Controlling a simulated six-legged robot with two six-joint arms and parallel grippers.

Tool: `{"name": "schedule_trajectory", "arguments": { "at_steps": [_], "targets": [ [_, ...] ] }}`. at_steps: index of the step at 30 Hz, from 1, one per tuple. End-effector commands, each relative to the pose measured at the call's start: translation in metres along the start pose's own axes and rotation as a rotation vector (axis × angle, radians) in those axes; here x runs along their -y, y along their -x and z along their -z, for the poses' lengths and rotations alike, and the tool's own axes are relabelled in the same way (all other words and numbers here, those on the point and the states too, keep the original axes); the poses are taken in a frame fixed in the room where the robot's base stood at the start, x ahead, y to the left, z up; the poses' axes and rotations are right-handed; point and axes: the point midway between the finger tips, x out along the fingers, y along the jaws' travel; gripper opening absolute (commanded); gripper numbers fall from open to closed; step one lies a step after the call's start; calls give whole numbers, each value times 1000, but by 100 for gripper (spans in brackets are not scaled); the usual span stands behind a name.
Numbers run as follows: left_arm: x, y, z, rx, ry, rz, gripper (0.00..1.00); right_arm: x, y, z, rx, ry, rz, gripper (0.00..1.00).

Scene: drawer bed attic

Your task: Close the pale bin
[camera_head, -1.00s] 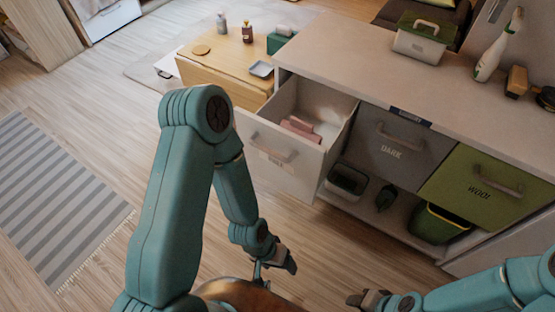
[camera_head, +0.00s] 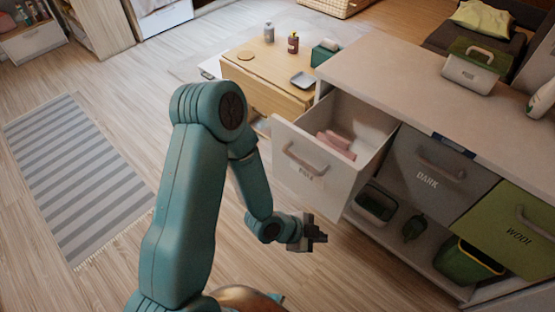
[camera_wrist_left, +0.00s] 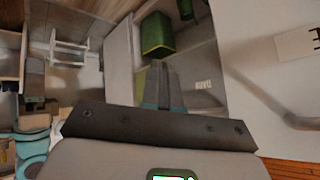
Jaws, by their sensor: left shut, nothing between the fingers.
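My right gripper is out of view.
The dark bin (camera_head: 438,172) and green wool bin (camera_head: 510,225) sit flush to the right. A lower shelf holds a green-and-black tub (camera_head: 466,262). A wooden table (camera_head: 268,78) stands behind the open bin. The floor left of my arm is clear around a striped rug (camera_head: 75,175).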

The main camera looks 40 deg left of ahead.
Motion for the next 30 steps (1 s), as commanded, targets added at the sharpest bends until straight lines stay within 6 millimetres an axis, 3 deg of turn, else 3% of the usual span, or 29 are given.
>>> {"name": "schedule_trajectory", "arguments": {
  "at_steps": [1, 3, 6, 9, 12, 16, 22, 30],
  "targets": [
    [33, -4, -14, -66, -177, 113, 0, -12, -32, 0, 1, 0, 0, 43],
    [76, 12, -24, -120, -431, 272, 0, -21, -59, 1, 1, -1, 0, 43],
    [121, 47, -52, -109, -707, 476, 0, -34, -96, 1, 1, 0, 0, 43],
    [147, 84, -92, -30, -845, 614, 0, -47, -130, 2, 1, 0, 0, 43],
    [161, 116, -132, 81, -862, 692, 0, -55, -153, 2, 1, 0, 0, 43],
    [167, 139, -163, 175, -841, 740, 0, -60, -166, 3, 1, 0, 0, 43],
    [174, 136, -170, 194, -827, 743, 0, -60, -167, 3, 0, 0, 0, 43],
    [210, 94, -163, 190, -826, 739, 0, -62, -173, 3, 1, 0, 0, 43]
  ]
}}
